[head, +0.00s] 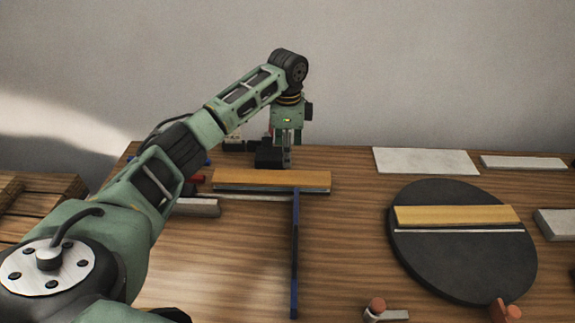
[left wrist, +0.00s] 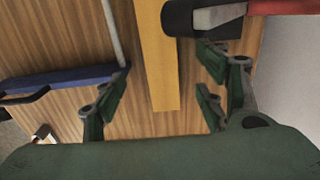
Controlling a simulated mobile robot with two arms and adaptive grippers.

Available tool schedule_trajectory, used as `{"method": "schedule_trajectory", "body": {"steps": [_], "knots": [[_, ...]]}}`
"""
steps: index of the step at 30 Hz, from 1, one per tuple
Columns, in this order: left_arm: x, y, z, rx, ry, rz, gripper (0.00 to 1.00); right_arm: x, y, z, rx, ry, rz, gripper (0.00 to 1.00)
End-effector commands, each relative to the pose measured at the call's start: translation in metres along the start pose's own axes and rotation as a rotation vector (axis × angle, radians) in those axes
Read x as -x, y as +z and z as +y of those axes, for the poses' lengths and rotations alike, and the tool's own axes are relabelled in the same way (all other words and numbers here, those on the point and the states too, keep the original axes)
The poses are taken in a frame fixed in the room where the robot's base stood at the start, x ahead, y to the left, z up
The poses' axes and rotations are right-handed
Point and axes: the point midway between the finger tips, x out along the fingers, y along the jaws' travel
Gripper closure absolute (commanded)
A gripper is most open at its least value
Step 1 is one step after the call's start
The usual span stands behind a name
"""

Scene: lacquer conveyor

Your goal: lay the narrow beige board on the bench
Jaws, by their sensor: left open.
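A narrow beige-yellow board (head: 270,178) lies at the back of the wooden bench (head: 240,260), above a grey edge. My left gripper (head: 285,163) points down just behind or over this board. In the left wrist view, a yellow board (left wrist: 158,55) runs between the spread fingers of my left gripper (left wrist: 163,90), with gaps on both sides. The gripper is open and holds nothing. A second narrow yellow board (head: 455,214) lies on a black round disc (head: 460,275) at the right. My right gripper does not show.
A long blue bar (head: 294,255) runs from the first board toward the front. Pale slabs (head: 425,161) lie along the back right. A wooden stack (head: 30,205) is at the left. Bench between bar and disc is clear.

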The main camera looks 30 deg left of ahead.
Motion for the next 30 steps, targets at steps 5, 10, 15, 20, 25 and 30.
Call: {"method": "schedule_trajectory", "body": {"steps": [5, 10, 15, 20, 25, 30], "knots": [[0.021, 0.000, 0.000, 0.001, -0.001, 0.001, 0.35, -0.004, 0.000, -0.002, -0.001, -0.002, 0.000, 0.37], [0.027, 0.000, 0.000, 0.001, 0.001, -0.001, 0.35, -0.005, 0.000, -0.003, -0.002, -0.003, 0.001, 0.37], [0.027, 0.000, 0.000, 0.001, 0.001, 0.000, 0.35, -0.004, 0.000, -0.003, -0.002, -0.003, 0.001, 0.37], [0.027, 0.000, 0.000, 0.001, 0.001, 0.000, 0.35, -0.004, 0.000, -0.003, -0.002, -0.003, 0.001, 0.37], [0.027, 0.000, 0.000, 0.001, 0.001, 0.000, 0.35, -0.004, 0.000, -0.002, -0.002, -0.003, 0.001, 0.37], [0.027, 0.000, 0.000, 0.001, 0.001, 0.000, 0.35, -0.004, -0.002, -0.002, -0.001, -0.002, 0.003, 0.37]]}}
